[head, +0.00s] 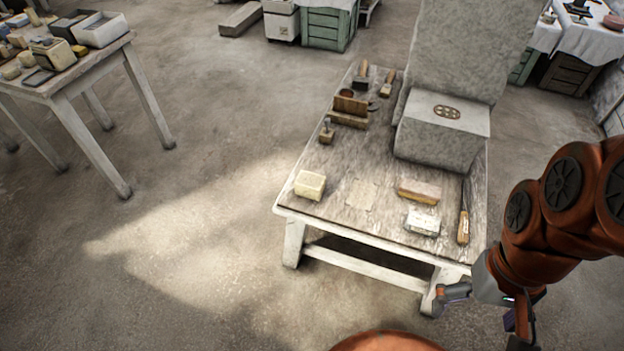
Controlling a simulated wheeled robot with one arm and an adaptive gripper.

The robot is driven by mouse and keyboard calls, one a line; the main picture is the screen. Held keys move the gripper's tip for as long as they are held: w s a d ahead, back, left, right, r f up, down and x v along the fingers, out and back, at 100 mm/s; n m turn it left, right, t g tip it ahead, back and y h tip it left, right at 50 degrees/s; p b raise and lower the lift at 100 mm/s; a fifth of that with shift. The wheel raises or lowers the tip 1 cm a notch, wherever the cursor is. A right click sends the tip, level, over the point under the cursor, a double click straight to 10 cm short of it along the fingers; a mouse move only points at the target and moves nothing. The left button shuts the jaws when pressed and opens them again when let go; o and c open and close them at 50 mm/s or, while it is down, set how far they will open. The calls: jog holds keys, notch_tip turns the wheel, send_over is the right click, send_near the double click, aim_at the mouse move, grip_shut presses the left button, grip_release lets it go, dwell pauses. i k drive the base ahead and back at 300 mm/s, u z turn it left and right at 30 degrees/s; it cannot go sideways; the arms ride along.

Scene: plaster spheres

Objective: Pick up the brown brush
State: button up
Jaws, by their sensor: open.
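A brown-topped block with a paler lower side (419,191), which looks like a brush, lies on the near right part of the worn wooden table (335,205). Farther back, a dark brown tool with a short handle (361,75) and a light wooden-handled tool (387,84) also look brush-like; I cannot tell for certain which is the brown brush. My gripper (485,313) is open and empty at the lower right, beyond the table's near right corner. It is apart from all of these, and part of it is cut off by the bottom edge.
A white block (422,222) and a wooden-handled tool (463,226) lie close to the brown-topped block. A cream block (310,185) sits near the front left. A large grey stone block (440,140) fills the table's back right. Another cluttered table (65,82) stands left, with open floor between.

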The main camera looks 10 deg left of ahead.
aim_at(430, 194)
jog(key=k, duration=0.55)
jog(key=u, duration=1)
jog(key=i, duration=1.45)
jog(key=z, duration=0.55)
